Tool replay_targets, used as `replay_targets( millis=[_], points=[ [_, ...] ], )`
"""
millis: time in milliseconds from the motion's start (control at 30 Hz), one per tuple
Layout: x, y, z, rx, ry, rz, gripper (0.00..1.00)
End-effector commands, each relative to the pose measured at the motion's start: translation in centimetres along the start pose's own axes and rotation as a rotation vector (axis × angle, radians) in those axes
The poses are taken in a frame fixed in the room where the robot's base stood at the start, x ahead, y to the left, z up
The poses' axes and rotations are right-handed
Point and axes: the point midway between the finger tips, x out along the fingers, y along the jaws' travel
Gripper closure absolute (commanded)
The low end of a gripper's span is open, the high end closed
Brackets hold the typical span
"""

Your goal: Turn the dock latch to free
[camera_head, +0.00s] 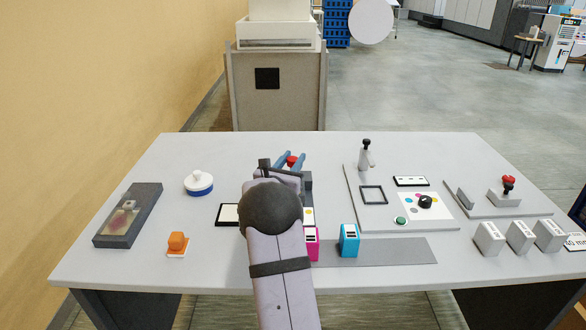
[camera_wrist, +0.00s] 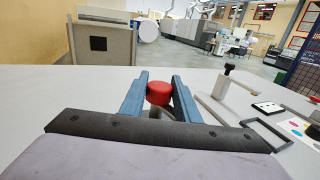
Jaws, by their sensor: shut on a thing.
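A red round knob (camera_head: 291,160) stands at the back middle of the table, between the blue fingers of my gripper (camera_head: 292,156). In the wrist view the red knob (camera_wrist: 158,94) sits on a short pale stem, with a finger of my gripper (camera_wrist: 160,82) on each side. My gripper is shut on this knob. I cannot read any marking that names it as the dock latch or shows its position. My wrist and arm hide its base in the head view.
To the right, a grey tray (camera_head: 352,219) bears a black-topped lever (camera_head: 366,153) and a black knob (camera_head: 425,201). Another red knob (camera_head: 508,181) stands further right. Magenta (camera_head: 312,244) and cyan (camera_head: 349,240) cartridges stand near my arm. A white-and-blue round container (camera_head: 199,183) is left.

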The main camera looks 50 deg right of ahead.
Motion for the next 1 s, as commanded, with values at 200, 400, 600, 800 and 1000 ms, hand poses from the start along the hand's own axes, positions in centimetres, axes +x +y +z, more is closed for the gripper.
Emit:
replay_targets(
  millis=[200, 400, 600, 800, 1000],
  points=[
    [0.09, -0.04, -0.09, 0.008, -0.013, 0.1, 0.93],
    [0.04, 0.02, 0.12, 0.007, -0.014, 0.175, 0.93],
    [-0.07, 0.01, 0.43, 0.002, -0.012, 0.211, 0.93],
    [-0.09, 0.04, 0.54, 0.0, -0.009, 0.215, 0.93],
    [-0.09, 0.02, 0.5, 0.0, -0.009, 0.214, 0.52]
  ],
)
